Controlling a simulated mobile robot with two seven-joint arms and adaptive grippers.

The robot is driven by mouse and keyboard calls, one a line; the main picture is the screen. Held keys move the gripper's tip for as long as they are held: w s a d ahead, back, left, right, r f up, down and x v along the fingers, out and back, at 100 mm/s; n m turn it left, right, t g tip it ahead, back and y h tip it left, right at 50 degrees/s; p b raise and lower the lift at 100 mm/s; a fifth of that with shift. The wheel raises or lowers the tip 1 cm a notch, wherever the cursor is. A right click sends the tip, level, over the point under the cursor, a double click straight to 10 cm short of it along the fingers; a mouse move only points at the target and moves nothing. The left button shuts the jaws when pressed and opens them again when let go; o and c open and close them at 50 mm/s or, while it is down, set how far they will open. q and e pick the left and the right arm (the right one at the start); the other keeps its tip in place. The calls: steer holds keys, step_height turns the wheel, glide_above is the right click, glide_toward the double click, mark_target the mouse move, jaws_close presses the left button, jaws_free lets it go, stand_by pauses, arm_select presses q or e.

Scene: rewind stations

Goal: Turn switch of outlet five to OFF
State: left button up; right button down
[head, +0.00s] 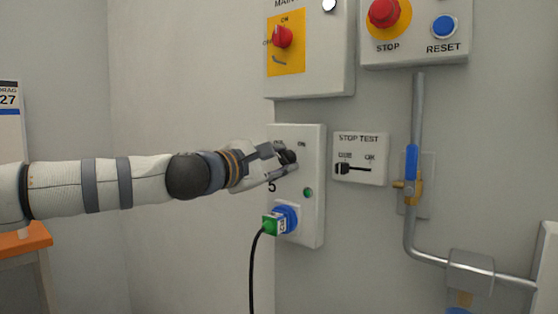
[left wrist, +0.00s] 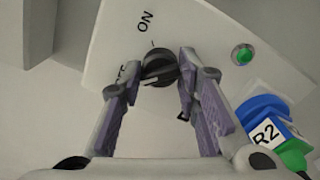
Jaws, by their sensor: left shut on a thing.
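The outlet five box (head: 311,225) is a white panel on the wall with a "5" beside its black rotary switch (head: 291,157). My left gripper (head: 284,161) reaches it from the left and is shut on the switch knob. In the left wrist view the knob (left wrist: 160,70) sits between the two fingertips (left wrist: 157,76). The ON label shows above the knob; the OFF label is partly hidden by a finger. I cannot tell surely which label the knob points to. A green lamp (head: 308,192) is below the switch. My right gripper is not in view.
A blue and green plug (head: 275,223) with a black cable is in the box's socket. To the right are a STOP TEST panel (head: 374,144) and a pipe with a blue-handled valve (head: 411,163). The MAIN switch box (head: 328,65) and STOP/RESET panel (head: 420,50) are above.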

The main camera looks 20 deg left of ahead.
arm_select(q)
steer(key=shift+f, duration=0.1)
steer(key=o, duration=1.1)
steer(key=shift+o, duration=0.2)
steer(key=v, duration=1.2)
